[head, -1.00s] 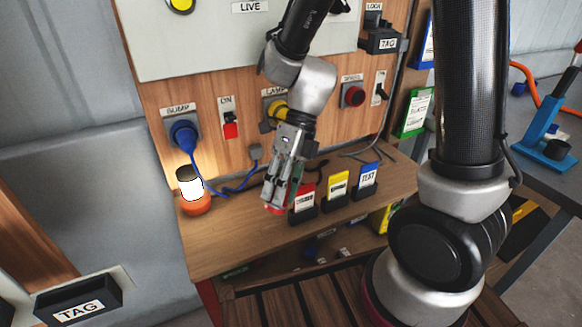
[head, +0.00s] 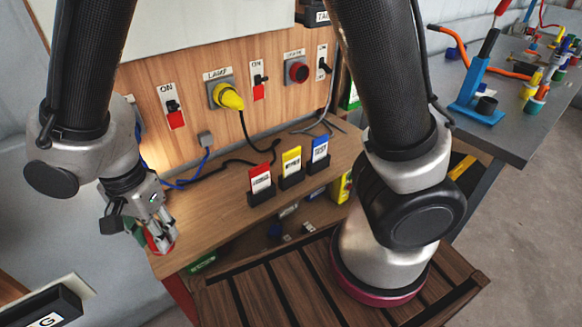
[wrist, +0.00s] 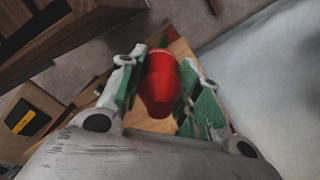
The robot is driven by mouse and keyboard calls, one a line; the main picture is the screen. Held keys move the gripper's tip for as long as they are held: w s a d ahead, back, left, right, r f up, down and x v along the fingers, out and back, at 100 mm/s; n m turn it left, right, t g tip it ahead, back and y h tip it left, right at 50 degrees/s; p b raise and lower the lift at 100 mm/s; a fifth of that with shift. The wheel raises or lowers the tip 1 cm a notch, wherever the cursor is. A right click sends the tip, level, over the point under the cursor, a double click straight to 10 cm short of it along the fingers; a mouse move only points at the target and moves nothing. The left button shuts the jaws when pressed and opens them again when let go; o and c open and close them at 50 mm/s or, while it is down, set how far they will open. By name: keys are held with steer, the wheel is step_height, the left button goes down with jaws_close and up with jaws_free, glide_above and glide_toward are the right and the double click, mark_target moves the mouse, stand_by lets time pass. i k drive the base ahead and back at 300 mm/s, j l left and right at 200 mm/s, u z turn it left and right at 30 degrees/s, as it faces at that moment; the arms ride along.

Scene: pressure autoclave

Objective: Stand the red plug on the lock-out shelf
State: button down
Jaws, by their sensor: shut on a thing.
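My gripper (head: 152,234) is at the left of the head view, over the left front part of the wooden bench top. It is shut on the red plug (wrist: 160,82), which sits between the green-padded fingers in the wrist view. Only part of the plug shows between the fingertips in the head view. A small black shelf (head: 313,17) with a cut-off tag label shows at the top edge, on the panel. It may be the lock-out shelf; its upper part is out of view. Another black tag holder (head: 48,308) is at the lower left, partly cut off.
Red (head: 260,182), yellow (head: 291,163) and blue (head: 320,152) cards stand in black holders on the bench (head: 225,220). A yellow plug (head: 229,97) sits in the lamp socket. Cables lie along the back. A grey table (head: 500,130) stands at the right.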

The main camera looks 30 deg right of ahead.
mark_target(350, 152)
steer(key=l+z, duration=0.45)
steer(key=i+l+z, duration=0.2)
steer(key=z, duration=0.25)
steer(key=i+l+z, duration=0.35)
steer(key=i+j, duration=0.1)
